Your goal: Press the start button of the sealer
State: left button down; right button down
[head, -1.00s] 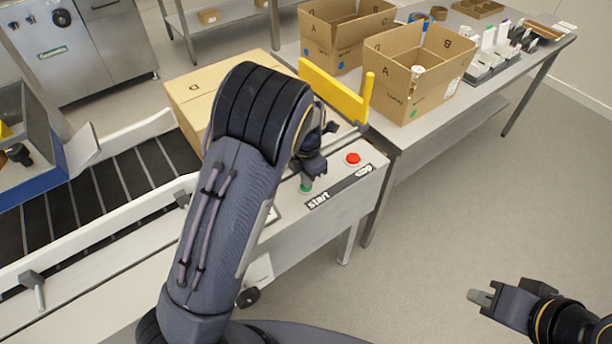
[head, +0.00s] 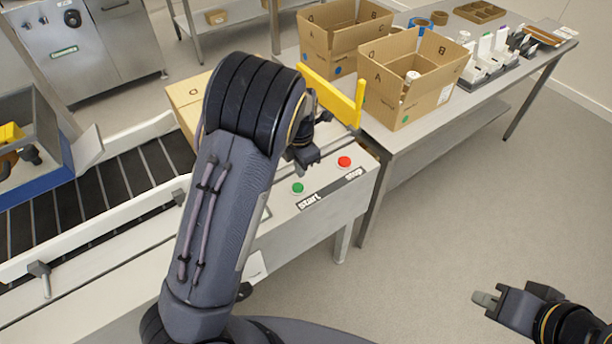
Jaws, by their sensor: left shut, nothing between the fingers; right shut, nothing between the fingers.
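The sealer's panel (head: 325,205) carries a green start button (head: 297,188) beside the label "start" and a red stop button (head: 344,161) beside the label "stop". My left gripper (head: 308,168) is just above and behind the green button, apart from it, and the button is fully visible. The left gripper is shut and empty; my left arm hides part of the sealer. My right gripper (head: 486,299) is shut and empty over the floor at the lower right.
A closed carton (head: 184,98) is on the sealer behind my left arm, next to a yellow guard (head: 335,95). Open cartons (head: 415,85) stand on the steel table at the back right. The floor at right is clear.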

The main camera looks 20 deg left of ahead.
pick_arm(q)
notch_tip(320, 180, up, 7)
jog(key=shift+a, duration=0.45)
jog(key=shift+w, duration=0.1)
